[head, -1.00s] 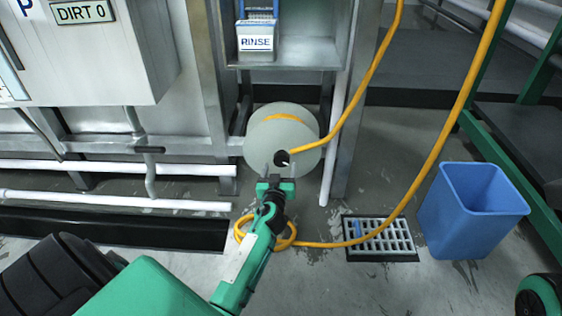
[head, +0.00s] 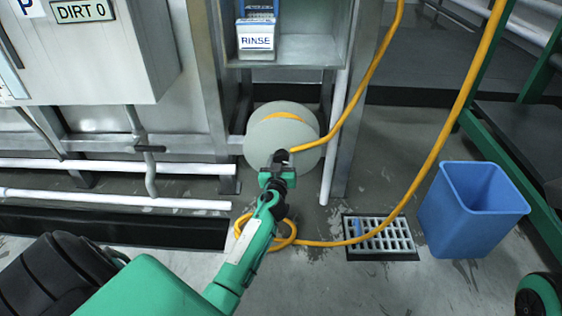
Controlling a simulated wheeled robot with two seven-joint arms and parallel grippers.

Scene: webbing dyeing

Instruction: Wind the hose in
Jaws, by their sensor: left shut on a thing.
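The hose reel (head: 305,165) is a pale grey drum low on the metal frame, with some yellow hose wound on it. The yellow hose (head: 436,150) runs up from the reel out of the top of the view, comes down on the right, crosses the floor and ends in a loose coil (head: 290,240) below the reel. My left gripper (head: 279,164) is at the front face of the reel, shut on its dark crank knob (head: 282,155), which is mostly hidden by the jaws. My right gripper is not in view.
A floor drain grate (head: 380,237) lies under the hose, with a blue bin (head: 470,212) to its right. A RINSE box (head: 256,40) stands on a shelf above the reel. White pipes (head: 120,200) run along the left wall. A green frame (head: 515,175) stands at the right.

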